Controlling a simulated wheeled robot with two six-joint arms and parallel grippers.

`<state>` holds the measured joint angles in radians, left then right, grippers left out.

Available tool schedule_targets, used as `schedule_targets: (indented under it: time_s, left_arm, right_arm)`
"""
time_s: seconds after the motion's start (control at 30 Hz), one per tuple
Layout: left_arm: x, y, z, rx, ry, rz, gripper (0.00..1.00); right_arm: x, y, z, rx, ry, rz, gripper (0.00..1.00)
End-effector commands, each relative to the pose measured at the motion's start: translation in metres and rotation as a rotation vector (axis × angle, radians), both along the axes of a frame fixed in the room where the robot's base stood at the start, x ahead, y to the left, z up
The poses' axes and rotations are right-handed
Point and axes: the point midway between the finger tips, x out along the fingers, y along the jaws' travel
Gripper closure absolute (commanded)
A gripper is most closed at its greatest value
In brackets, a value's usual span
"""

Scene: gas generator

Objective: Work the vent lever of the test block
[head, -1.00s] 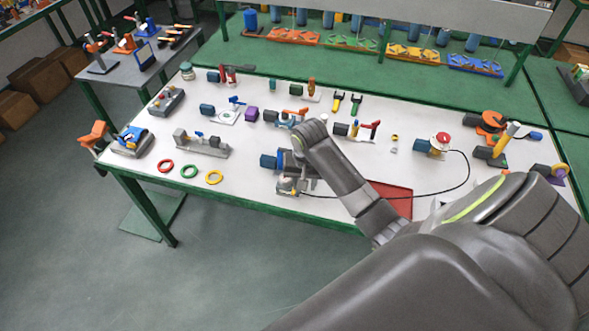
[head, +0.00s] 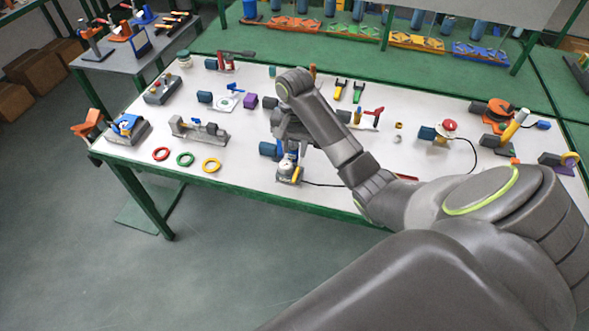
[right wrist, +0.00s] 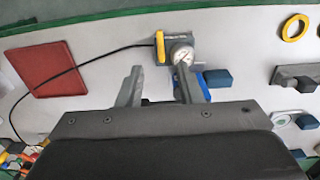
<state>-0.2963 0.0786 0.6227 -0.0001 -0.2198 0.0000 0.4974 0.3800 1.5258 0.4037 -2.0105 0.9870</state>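The test block is most likely the small grey unit with a round white dial gauge (head: 286,168) near the table's front edge. It also shows in the right wrist view (right wrist: 181,54), with a yellow lever (right wrist: 160,47) on its left side. My right gripper (right wrist: 158,70) is open and empty. Its fingers point toward this unit, one fingertip close below the gauge and the other left of the lever; contact cannot be told. In the head view my right wrist hides part of the area behind the unit. My left gripper is not in view.
A dark blue block (right wrist: 218,78) and a blue part (right wrist: 204,86) lie right of the fingers. A black cable runs from the unit over a red mat (right wrist: 47,69). Red, green and yellow rings (head: 211,165) lie at front left. Several other fixtures crowd the table.

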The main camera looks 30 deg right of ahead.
Motion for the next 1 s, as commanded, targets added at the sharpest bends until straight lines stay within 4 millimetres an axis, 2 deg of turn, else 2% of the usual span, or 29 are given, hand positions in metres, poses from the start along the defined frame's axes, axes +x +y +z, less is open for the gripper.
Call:
schedule_targets:
  time_s: [0.03, 0.23, 0.37, 0.47, 0.7, 1.0]
  left_arm:
    - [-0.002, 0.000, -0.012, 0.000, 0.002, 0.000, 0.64]
    - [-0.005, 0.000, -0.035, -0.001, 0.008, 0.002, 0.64]
    - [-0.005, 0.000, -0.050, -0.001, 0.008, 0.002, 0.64]
    - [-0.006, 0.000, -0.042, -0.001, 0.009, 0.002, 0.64]
    - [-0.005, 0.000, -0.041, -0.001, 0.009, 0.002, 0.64]
    - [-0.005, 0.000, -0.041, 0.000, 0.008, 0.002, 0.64]
  right_arm:
    - [0.000, 0.000, -0.012, 0.000, 0.000, 0.000, 0.67]
    - [0.000, 0.000, -0.035, 0.000, 0.000, 0.001, 0.67]
    - [-0.001, 0.001, -0.064, 0.001, 0.003, 0.000, 0.67]
    - [-0.001, 0.001, -0.077, 0.003, 0.005, 0.000, 0.67]
    - [0.000, 0.001, -0.108, 0.001, 0.002, 0.001, 0.67]
    - [0.000, 0.000, -0.116, 0.000, 0.000, 0.001, 0.67]
